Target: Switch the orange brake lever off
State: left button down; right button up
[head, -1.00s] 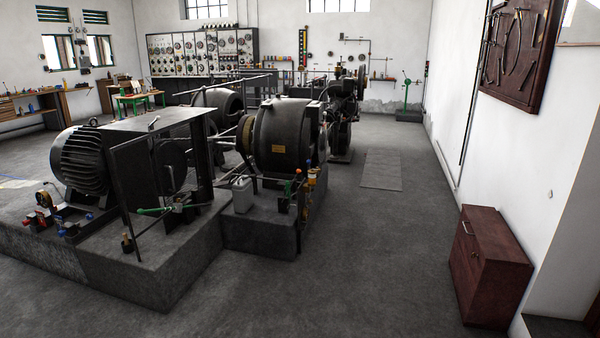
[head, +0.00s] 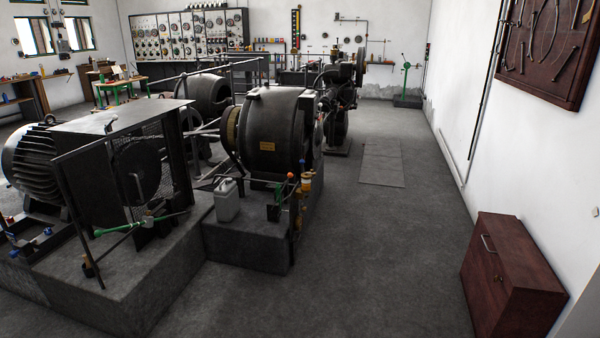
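No thing in the head view shows clearly as an orange brake lever. A small orange and yellow part (head: 306,183) stands upright at the right front corner of the dark dynamo (head: 275,130), by a railing post. It is too small to tell whether it is a lever or how it is set. A small red-orange knob (head: 291,176) shows just left of it. A green lever (head: 130,226) lies nearly level in front of the belt guard at the left. Neither of my grippers is in view.
A stepped concrete plinth (head: 245,245) carries the machines. A grey canister (head: 226,200) stands on it. A brown cabinet (head: 510,275) is at the right wall. The floor (head: 390,240) between is clear, with a flat plate (head: 381,165). A green lever stand (head: 406,90) is far back.

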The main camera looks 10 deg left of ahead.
aim_at(290, 174)
jog(key=i+j, duration=0.1)
jog(key=i, duration=0.45)
jog(key=i+j+z, duration=0.1)
jog(key=i, duration=0.45)
jog(key=i+j, duration=0.15)
jog(key=i, duration=0.45)
jog(key=i+j+z, duration=0.1)
jog(key=i, duration=0.45)
jog(key=i+j, duration=0.2)
jog(key=i, duration=0.35)
